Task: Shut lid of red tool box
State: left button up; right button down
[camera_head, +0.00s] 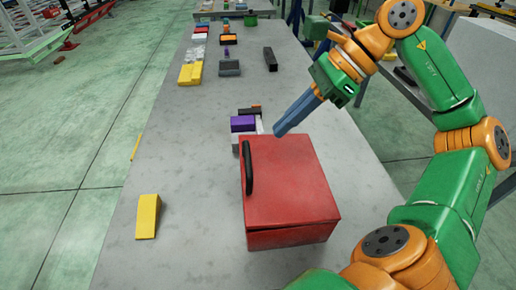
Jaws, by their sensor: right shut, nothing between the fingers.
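The red tool box (290,190) stands on the near part of the grey table. Its lid lies flat or nearly flat over the box, with a thin dark line between lid and body along the near side; I cannot tell whether it is fully closed. A black handle (249,167) sits along the lid's left edge. My right gripper (278,131) has blue fingers that are shut and empty. Its fingertips are at the far edge of the box, seemingly just above or beyond it; contact cannot be told. My left gripper is not in view.
Purple, black and white blocks (243,124) stand just beyond the box. A yellow wedge (148,216) lies on the table to its left. Several more blocks and a dark bar (270,59) lie farther back. The table's left strip is mostly clear.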

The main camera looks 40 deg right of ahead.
aim_at(249, 157)
jog(key=x, duration=0.6)
jog(key=shift+w+a, duration=0.1)
jog(key=shift+a, duration=0.05)
jog(key=shift+w+a+f, duration=0.15)
jog(key=shift+a+f, duration=0.1)
jog(key=shift+f, duration=0.15)
jog(key=shift+w+a+f+b, duration=0.1)
jog(key=shift+a+f+b, duration=0.05)
jog(key=shift+f+b, duration=0.25)
jog(key=shift+w+a+f+b, duration=0.15)
jog(key=shift+f+b, duration=0.1)
jog(key=shift+f, duration=0.25)
jog(key=shift+s+r, duration=0.1)
jog(key=shift+s, duration=0.1)
